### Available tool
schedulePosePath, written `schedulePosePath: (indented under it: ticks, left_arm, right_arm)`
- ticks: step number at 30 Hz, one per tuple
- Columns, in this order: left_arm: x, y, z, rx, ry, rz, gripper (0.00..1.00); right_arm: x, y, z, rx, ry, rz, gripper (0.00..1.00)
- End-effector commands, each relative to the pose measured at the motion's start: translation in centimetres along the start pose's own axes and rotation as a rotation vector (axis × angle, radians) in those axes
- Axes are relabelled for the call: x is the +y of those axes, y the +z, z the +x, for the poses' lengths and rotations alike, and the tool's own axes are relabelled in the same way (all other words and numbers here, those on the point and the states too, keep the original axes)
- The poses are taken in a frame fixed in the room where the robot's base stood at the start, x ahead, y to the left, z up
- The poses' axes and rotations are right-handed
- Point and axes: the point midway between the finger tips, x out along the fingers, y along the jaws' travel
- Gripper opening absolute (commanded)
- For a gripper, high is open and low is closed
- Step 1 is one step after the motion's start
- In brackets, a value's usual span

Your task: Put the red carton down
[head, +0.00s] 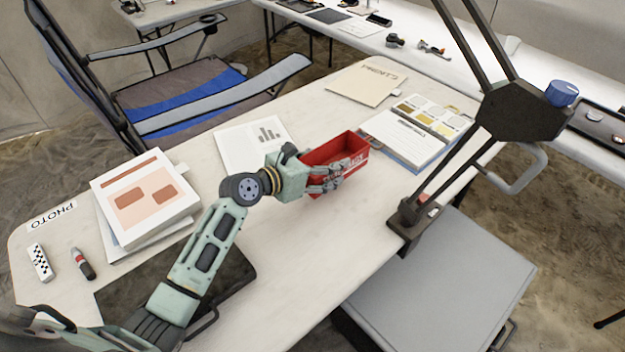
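The red carton (349,144) is an open-topped box with white lettering on its near side. It is at the middle of the white table (300,240). My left gripper (333,178) reaches it from the left, and its fingers are closed against the carton's near left side, covering part of it. The carton looks roughly upright. Whether its base touches the table or hangs just above it, I cannot tell. My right gripper is not in view.
Papers (252,143) lie left of the carton, a folder (367,83) behind, and an open binder (403,138) to the right. A black lamp (520,108) is clamped at the right edge. A paper stack (147,196) lies at left. The table is clear in front of the carton.

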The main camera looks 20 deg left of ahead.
Motion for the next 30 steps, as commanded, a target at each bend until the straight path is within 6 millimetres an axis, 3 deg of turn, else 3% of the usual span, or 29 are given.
schedulePosePath:
  ticks: [3,7,17,28,29,30]
  left_arm:
    - [1.2,-1.7,-1.1,0.000,0.002,0.000,0.42]
    - [1.6,-2.2,-1.6,-0.002,0.000,0.000,0.42]
    - [1.7,-6.0,-0.6,0.000,0.001,-0.001,0.41]
    - [1.7,-6.3,-0.4,-0.002,0.000,-0.001,0.41]
    - [1.7,-6.2,-0.5,-0.002,0.000,-0.001,0.68]
    - [1.7,-6.2,-0.5,-0.001,0.000,-0.001,0.71]
  right_arm:
    - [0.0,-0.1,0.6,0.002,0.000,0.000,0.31]
    - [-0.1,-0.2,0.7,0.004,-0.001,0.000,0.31]
    - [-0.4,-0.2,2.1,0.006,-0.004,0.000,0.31]
    - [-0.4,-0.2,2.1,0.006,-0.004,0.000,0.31]
    - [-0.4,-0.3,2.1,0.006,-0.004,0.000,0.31]
    - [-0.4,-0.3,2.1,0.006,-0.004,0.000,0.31]
